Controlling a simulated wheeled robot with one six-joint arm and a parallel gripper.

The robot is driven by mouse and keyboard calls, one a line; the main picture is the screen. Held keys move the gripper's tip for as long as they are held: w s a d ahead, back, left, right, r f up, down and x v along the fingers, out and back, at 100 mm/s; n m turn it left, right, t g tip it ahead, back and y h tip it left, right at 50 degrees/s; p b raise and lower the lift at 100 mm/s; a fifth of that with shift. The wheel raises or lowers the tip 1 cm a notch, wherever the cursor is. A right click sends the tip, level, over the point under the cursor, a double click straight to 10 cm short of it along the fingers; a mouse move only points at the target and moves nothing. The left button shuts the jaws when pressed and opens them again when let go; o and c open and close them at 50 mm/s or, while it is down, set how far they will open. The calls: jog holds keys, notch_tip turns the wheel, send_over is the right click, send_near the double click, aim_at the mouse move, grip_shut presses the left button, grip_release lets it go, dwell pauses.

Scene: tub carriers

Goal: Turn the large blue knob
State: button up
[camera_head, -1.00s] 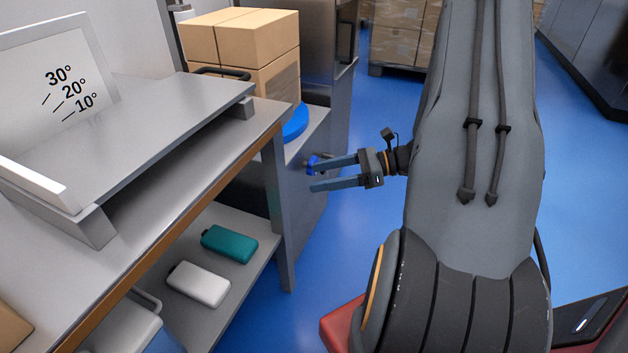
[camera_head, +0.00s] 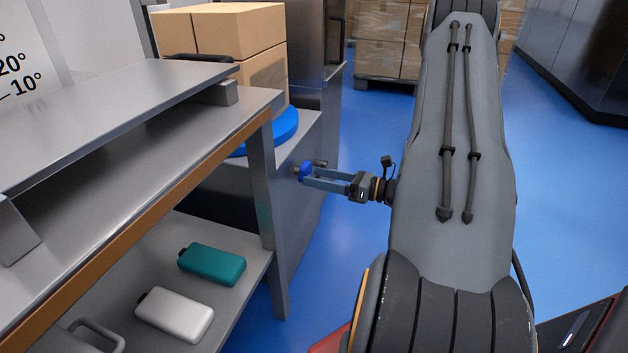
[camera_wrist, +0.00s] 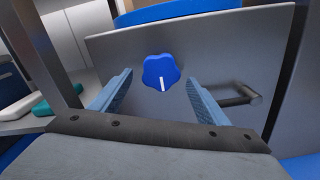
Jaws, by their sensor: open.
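The large blue knob (camera_wrist: 161,72) sits on a grey metal panel (camera_wrist: 225,55). It is lobed and has a white mark pointing down in the wrist view. In the head view the knob (camera_head: 305,170) shows on the side of a grey cabinet, partly hidden by the fingers. My gripper (camera_head: 312,178) is open and points at the panel. In the wrist view the fingertips of my gripper (camera_wrist: 160,82) stand to the left and right of the knob with a gap on each side. Contact cannot be seen.
A grey bar handle (camera_wrist: 238,96) is on the panel right of the knob. A steel workbench (camera_head: 130,150) stands left, with a teal case (camera_head: 212,264) and a white case (camera_head: 175,314) on its lower shelf. Cardboard boxes (camera_head: 240,30) sit above a blue disc (camera_head: 285,124).

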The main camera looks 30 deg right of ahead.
jog(key=shift+x, duration=0.8)
jog(key=c, duration=1)
jog(key=shift+c, duration=0.2)
jog(key=shift+n, duration=0.4)
jog(key=n+p, duration=0.2)
jog(key=n, duration=0.1)
jog(key=shift+d+r+n+p, duration=0.1)
jog(key=shift+d+n+p, duration=0.05)
jog(key=shift+n+p, duration=0.2)
jog(key=n+p, duration=0.2)
jog(key=n, duration=0.2)
jog(key=shift+w+n, duration=0.1)
jog(key=shift+n, duration=0.15)
jog(key=n+p, duration=0.1)
jog(key=n, duration=0.3)
jog(key=shift+d+r+p, duration=0.1)
jog(key=shift+p, duration=0.3)
jog(key=n+p, duration=0.1)
jog(key=n, duration=0.3)
jog(key=shift+w+n, duration=0.1)
jog(key=shift+n, duration=0.2)
